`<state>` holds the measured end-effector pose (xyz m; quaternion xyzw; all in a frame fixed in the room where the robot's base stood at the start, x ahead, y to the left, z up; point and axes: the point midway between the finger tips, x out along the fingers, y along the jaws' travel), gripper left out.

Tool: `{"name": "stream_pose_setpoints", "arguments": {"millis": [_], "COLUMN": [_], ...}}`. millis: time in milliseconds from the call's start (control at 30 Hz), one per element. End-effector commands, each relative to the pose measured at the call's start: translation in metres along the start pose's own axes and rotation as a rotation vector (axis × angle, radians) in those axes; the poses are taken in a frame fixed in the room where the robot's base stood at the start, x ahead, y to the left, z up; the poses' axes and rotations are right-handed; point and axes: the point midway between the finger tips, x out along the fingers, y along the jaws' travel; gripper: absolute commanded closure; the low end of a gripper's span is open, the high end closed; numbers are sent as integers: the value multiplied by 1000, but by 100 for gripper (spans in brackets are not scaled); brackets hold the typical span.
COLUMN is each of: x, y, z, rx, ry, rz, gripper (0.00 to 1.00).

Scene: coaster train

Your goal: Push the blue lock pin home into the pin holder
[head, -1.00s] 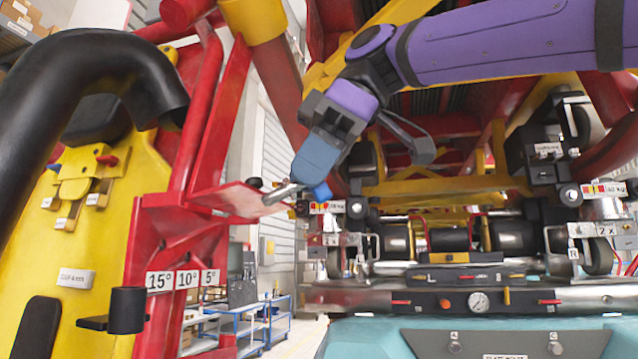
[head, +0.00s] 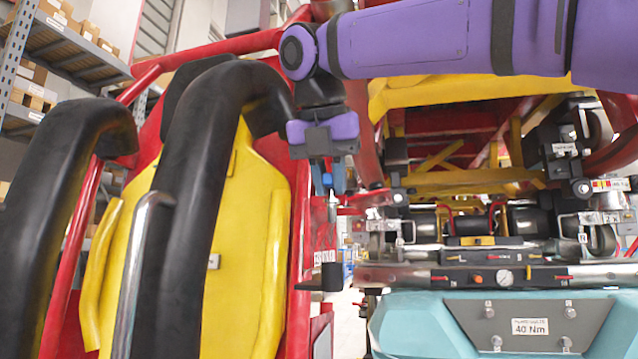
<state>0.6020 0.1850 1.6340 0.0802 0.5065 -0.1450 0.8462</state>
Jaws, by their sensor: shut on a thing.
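My gripper (head: 328,178) points straight down right of the yellow seat, shut on the blue lock pin (head: 328,182). Only a little of the pin's blue head shows between the fingers. Its grey metal shank (head: 332,208) hangs down, roughly upright. Below it, a small black cup on a bracket, which looks like the pin holder (head: 331,276), is fixed at the side of the red frame. The pin's tip is above the cup, with a visible gap in the picture. Whether the pin is lined up in depth I cannot tell.
A yellow seat (head: 225,250) with black padded restraint bars (head: 190,200) stands close on the left. A grey bent metal bar (head: 135,270) rises before it. The red frame (head: 303,220) runs beside the holder. A teal unit (head: 410,325) stands at lower right.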

Motion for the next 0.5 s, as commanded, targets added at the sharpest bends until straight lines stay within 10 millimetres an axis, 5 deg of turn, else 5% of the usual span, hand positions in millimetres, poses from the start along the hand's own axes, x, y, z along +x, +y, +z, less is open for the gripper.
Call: {"name": "stream_pose_setpoints", "arguments": {"millis": [500], "x": [29], "y": [-2], "z": [-10], "rx": [10], "ry": [-20], "rz": [-6], "gripper": [100]}}
